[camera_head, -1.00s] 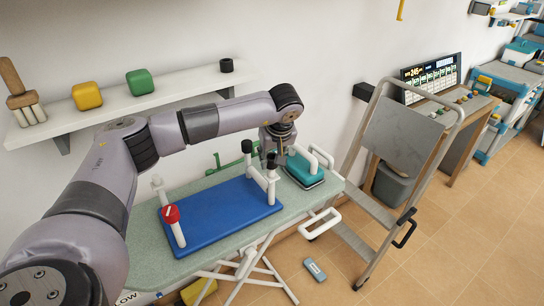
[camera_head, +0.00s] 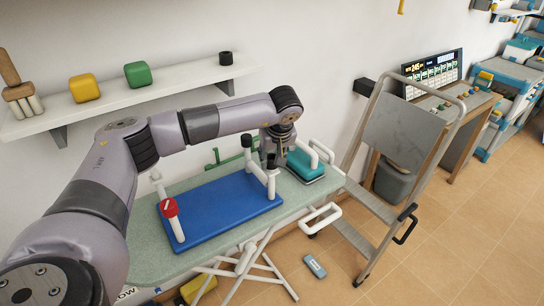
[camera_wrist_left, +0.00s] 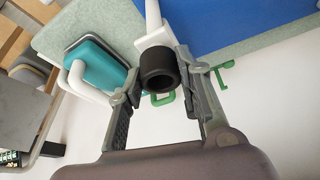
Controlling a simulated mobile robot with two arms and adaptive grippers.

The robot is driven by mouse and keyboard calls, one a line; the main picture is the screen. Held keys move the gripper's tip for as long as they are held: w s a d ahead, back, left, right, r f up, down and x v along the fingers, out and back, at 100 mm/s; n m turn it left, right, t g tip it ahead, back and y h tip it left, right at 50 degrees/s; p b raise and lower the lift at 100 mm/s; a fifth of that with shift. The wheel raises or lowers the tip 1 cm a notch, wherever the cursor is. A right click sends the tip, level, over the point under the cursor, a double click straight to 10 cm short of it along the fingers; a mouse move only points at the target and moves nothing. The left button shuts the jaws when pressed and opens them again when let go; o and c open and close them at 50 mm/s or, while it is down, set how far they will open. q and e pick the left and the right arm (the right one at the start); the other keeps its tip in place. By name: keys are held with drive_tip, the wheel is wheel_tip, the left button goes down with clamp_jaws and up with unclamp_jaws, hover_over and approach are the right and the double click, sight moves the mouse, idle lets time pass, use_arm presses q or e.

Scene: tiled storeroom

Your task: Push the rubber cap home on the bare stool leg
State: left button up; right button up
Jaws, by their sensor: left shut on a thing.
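An upturned stool with a blue seat (camera_head: 215,212) lies on the pale green table, its white legs pointing up. My left gripper (camera_head: 273,158) is shut on a black rubber cap (camera_wrist_left: 158,68), which sits between its fingers in the left wrist view. In the head view the held cap (camera_head: 271,161) is at the top of the near right leg (camera_head: 271,186); I cannot tell how far it is on. The far right leg has a black cap (camera_head: 247,141). The near left leg carries a red round piece (camera_head: 169,207). The far left leg (camera_head: 157,182) shows a white top. My right gripper is not in view.
A teal block-like thing (camera_head: 303,165) stands on the table right of the stool, beside white rails (camera_head: 321,153). The wall shelf (camera_head: 160,99) holds a yellow block, a green block and a black ring (camera_head: 226,58). A trolley (camera_head: 400,135) stands to the right.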

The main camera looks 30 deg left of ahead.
use_arm(q)
drive_tip(key=shift+f+b, duration=0.4)
drive_tip(key=shift+f, duration=0.35)
drive_tip(key=o, duration=1)
drive_tip(key=shift+r, duration=0.1)
drive_tip(key=v, duration=1.2)
